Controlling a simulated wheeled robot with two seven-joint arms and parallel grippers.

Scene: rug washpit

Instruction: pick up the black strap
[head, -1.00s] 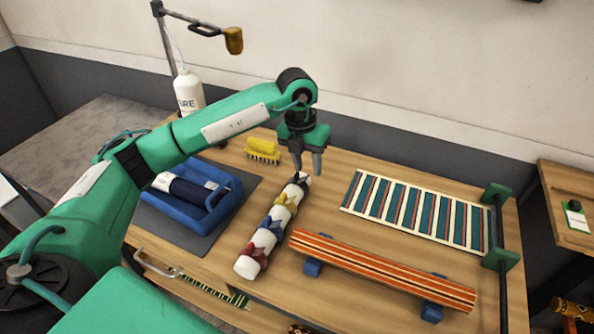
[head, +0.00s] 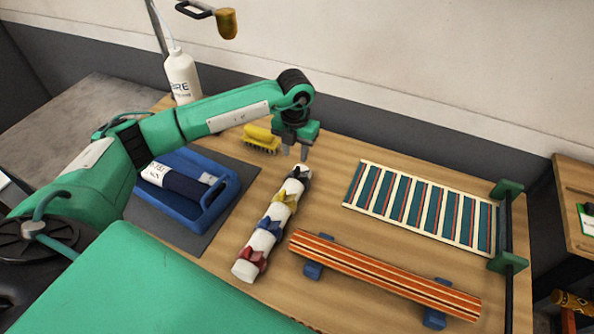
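The black strap (head: 303,172) is wrapped around the far end of a white roll (head: 248,254) lying on the wooden table. Yellow (head: 286,197), blue (head: 269,225) and red (head: 254,260) straps sit around the same roll, nearer to me. My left gripper (head: 295,154) points down just beyond and slightly left of the black strap, its two fingers apart and nothing between them. It looks clear of the strap, though its exact height is hard to judge. My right gripper is out of view.
A blue tray (head: 222,205) with a dark-labelled roll lies left on a grey mat. A yellow brush (head: 262,138) stands close behind my gripper. Right are a striped orange piece (head: 385,275) on blue blocks and a striped teal panel (head: 425,210). A white bottle (head: 183,78) stands back left.

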